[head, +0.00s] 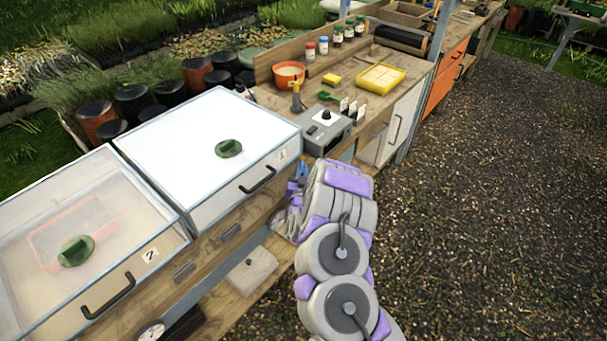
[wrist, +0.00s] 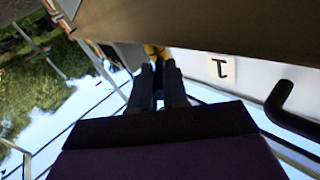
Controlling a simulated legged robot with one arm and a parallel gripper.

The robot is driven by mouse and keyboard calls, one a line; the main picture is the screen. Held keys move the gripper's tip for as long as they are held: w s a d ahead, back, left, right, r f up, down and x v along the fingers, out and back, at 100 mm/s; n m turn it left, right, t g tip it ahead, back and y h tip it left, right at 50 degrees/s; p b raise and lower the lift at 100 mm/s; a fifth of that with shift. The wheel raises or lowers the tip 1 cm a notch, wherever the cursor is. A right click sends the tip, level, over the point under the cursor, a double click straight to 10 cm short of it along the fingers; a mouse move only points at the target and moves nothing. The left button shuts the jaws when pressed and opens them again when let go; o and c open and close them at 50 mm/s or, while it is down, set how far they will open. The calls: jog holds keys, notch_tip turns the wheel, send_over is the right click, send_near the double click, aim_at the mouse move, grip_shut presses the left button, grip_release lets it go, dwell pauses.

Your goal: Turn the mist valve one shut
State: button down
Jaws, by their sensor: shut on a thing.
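My gripper (wrist: 158,80) is shut on a small yellow part (wrist: 154,51) that shows at its dark fingertips in the wrist view. The fingers hide most of this part, so I cannot tell how far the valve is turned. In the head view my arm reaches to the front of the bench, just right of the white-lidded box marked 1 (head: 243,135). There my own wrist covers the fingertips and the valve. The number 1 label (wrist: 221,67) shows upside down in the wrist view, right of the fingers.
A black handle (wrist: 290,108) sticks out near my gripper. A clear-lidded box marked 2 (head: 150,255) stands at the left. A grey control box (head: 327,130), an orange pot (head: 288,76) and a yellow tray (head: 380,78) stand on the bench. The gravel at right is clear.

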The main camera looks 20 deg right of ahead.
jog(key=shift+w+a+r+m+h, duration=0.15)
jog(key=shift+r+m+h, duration=0.05)
jog(key=shift+m+h, duration=0.1)
dwell(0.4)
jog(key=c, duration=1.1)
grip_release()
jog(key=shift+f, duration=0.15)
